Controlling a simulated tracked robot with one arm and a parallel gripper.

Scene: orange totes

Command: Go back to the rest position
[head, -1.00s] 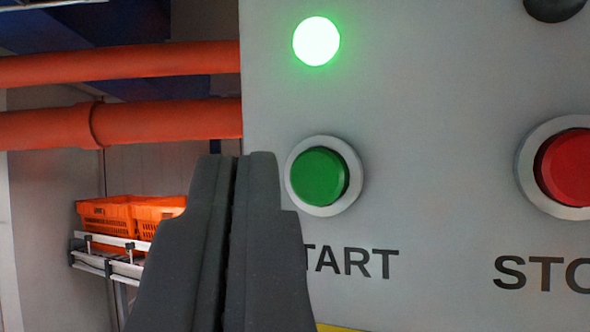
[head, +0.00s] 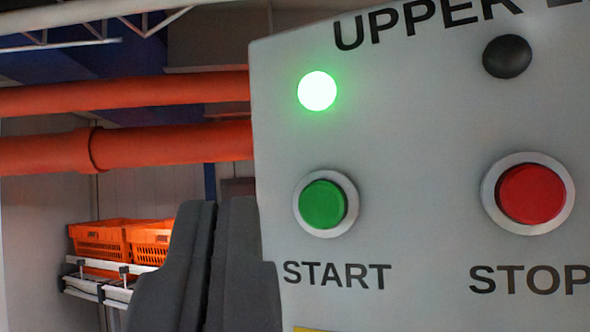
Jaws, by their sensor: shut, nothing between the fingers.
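My gripper (head: 215,212) is at the lower middle-left of the head view, its two dark grey fingers shut together with nothing between them. Its tips are left of the grey control panel (head: 420,120) and apart from the green START button (head: 322,205) in the picture. A round lamp (head: 317,91) above that button glows bright green. The red STOP button (head: 530,193) is at the right, below a dark unlit lamp (head: 507,57).
Orange totes (head: 100,240) stand on a conveyor (head: 90,285) at the left, behind my gripper. Two orange pipes (head: 170,147) run across the upper left behind the panel. The panel fills the right side of the view.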

